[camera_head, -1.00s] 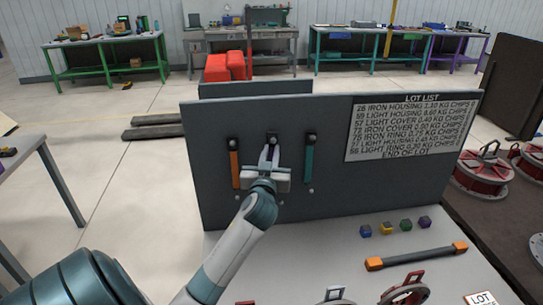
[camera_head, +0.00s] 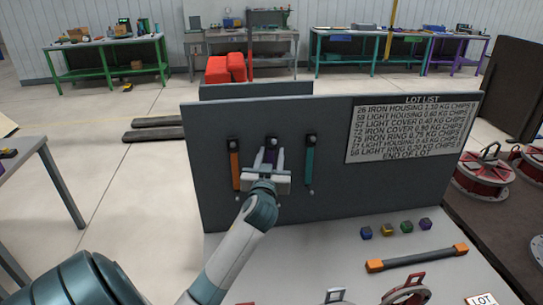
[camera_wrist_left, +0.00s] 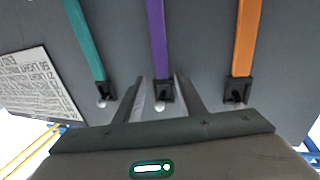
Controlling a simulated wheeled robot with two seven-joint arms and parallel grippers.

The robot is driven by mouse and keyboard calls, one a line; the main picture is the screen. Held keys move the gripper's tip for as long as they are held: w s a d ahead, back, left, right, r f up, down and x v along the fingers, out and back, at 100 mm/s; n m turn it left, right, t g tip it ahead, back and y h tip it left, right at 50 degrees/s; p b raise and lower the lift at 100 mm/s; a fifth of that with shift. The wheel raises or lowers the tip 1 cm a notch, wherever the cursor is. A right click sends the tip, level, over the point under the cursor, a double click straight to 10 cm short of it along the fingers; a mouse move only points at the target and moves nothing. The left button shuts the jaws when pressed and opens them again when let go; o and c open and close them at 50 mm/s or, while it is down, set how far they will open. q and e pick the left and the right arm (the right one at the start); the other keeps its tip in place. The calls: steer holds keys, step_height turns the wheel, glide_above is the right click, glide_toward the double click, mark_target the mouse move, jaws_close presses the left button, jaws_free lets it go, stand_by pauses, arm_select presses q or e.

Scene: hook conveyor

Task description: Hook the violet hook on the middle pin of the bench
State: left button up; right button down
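The violet hook (camera_head: 272,156) hangs upright in the middle of the dark upright panel of the bench (camera_head: 400,185), its black top end at the middle pin. The wrist view shows the violet hook (camera_wrist_left: 156,40) upside down, with its black end (camera_wrist_left: 163,91) close by a small pale pin tip (camera_wrist_left: 160,106). My left gripper (camera_head: 268,160) is in front of the violet hook. Its fingers, also in the left wrist view (camera_wrist_left: 160,95), are apart on either side of the hook's black end, with gaps beside it. My right gripper is not in view.
An orange hook (camera_head: 235,168) hangs left of the violet one and a teal hook (camera_head: 310,162) right of it. A lot list (camera_head: 411,127) is on the panel. Several small cubes (camera_head: 387,230) and a dark bar with orange ends (camera_head: 417,258) lie on the bench top.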

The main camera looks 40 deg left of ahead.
arm_select(q)
steer(key=shift+s+d, duration=0.1)
steer(key=shift+s, duration=0.05)
stand_by(0.3)
steer(key=shift+s+d+f+b, duration=0.15)
steer(key=shift+s+d+b, duration=0.15)
steer(key=shift+s+d, duration=0.1)
steer(key=b+v, duration=0.2)
steer(key=v, duration=1.4)
